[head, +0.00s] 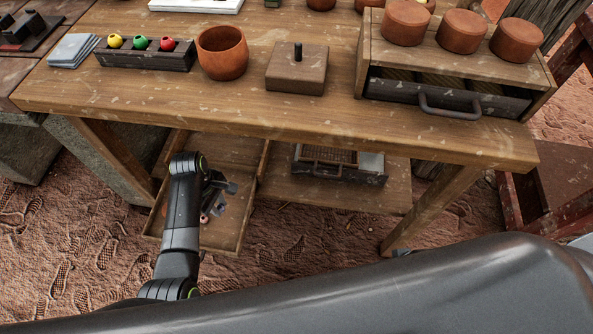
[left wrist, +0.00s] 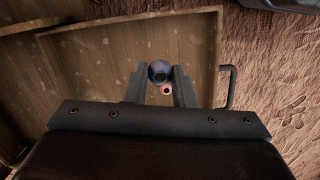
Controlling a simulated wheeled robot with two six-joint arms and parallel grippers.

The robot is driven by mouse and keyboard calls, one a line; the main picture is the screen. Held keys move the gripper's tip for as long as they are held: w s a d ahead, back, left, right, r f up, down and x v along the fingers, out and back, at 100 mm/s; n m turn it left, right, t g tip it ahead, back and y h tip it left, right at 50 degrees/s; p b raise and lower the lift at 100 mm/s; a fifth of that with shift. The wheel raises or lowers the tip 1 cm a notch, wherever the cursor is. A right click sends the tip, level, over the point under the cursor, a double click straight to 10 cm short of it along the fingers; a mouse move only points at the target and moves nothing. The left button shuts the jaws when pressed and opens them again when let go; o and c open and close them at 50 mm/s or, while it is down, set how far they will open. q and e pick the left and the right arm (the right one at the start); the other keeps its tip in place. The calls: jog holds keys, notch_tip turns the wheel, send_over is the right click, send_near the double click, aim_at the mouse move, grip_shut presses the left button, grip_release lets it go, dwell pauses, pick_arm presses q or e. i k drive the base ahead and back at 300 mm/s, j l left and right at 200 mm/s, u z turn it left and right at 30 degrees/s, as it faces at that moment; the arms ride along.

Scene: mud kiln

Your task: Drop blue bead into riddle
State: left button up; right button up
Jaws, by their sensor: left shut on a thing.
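My left gripper (head: 216,190) is low in front of the table, over an open wooden drawer (head: 238,236). In the left wrist view the gripper (left wrist: 159,75) is shut on a dark blue bead (left wrist: 158,68), which sits between the fingertips. A small pinkish bead (left wrist: 166,89) shows just beside it, between the fingers; I cannot tell whether they touch. A dark-framed box with a mesh-like surface (head: 330,155), possibly the riddle, stands on the lower shelf right of the drawer. The tabletop partly hides it. My right gripper is out of view.
The tabletop (head: 300,115) overhangs the lower shelf (head: 375,192). On top are a rack (head: 144,57) with yellow, green and red beads, a clay cup (head: 222,53), a lidded wooden box (head: 297,70) and a drawer cabinet (head: 455,65). A table leg (head: 425,212) stands right.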

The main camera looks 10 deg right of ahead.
aim_at(330, 151)
jog(key=l, duration=0.95)
jog(key=i+l+u, duration=0.1)
jog(key=l, duration=0.8)
